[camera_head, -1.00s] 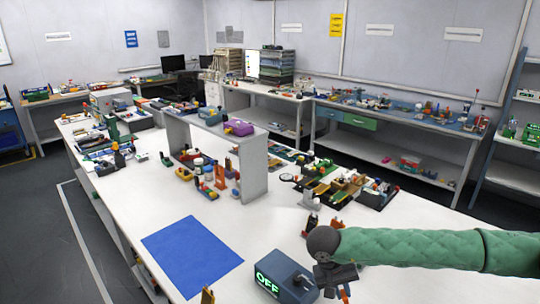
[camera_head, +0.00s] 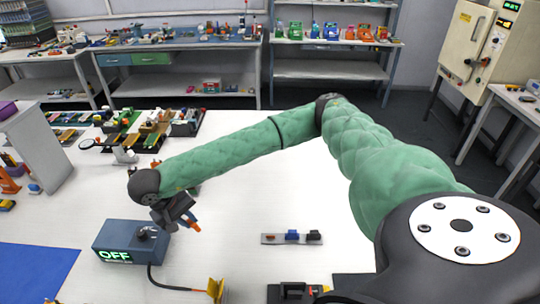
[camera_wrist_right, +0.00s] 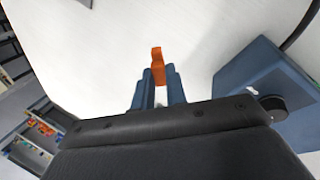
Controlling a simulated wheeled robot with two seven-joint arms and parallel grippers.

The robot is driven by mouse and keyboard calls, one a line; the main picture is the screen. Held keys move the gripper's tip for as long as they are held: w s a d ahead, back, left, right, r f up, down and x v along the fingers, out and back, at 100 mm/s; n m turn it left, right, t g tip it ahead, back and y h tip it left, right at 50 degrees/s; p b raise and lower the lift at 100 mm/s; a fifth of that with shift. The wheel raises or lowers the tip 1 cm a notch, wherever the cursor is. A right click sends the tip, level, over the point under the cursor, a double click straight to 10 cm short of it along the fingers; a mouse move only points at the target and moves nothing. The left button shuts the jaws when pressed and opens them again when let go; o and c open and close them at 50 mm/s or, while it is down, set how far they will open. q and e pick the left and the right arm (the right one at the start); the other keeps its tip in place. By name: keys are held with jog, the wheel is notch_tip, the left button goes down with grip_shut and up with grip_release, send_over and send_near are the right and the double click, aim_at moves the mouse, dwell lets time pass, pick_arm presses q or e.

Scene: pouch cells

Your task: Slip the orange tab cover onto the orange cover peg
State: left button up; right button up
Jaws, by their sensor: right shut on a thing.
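My right gripper (camera_head: 186,216) is shut on a small orange piece (camera_head: 195,226), which looks like the orange tab cover. In the right wrist view the orange tab cover (camera_wrist_right: 157,64) stands out between the two blue fingers of the gripper (camera_wrist_right: 159,82). It is held above the white table, beside the OFF box. A grey strip (camera_head: 278,242) lies on the table to the right of the gripper. It bears a small orange-brown part (camera_head: 268,237) at its left end, probably the orange cover peg, then a blue part (camera_head: 292,235) and a black part (camera_head: 314,236). My left gripper is not in view.
The blue-grey OFF box (camera_head: 116,239) with a knob stands just left of the gripper; its black cable runs to a yellow part (camera_head: 215,289) at the front. A black item (camera_head: 290,293) lies at the front edge. Bare table lies between gripper and strip.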

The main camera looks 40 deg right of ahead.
pick_arm(q)
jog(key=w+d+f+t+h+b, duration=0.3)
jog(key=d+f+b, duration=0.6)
jog(key=b, duration=1.9)
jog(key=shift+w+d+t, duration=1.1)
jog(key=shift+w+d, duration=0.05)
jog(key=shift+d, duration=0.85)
pick_arm(e)
jog(key=shift+s+d+f+m+y, duration=0.7)
jog(key=shift+s+d+m, duration=1.7)
jog(key=shift+d+m, duration=1.4)
jog(key=shift+s+d+f+m+y, duration=0.75)
jog(key=shift+s+d+m, duration=1.8)
jog(key=shift+m, duration=2.4)
jog(key=shift+s+d+f+m+y, duration=0.7)
jog(key=shift+s+d+m, duration=1.5)
jog(key=shift+d+m, duration=1.7)
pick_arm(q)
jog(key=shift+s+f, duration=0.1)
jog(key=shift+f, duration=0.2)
pick_arm(e)
jog(key=shift+a+m, duration=0.45)
jog(key=shift+a, duration=0.05)
pick_arm(q)
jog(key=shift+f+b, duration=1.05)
jog(key=shift+b, duration=0.25)
pick_arm(e)
jog(key=shift+f, duration=1.1)
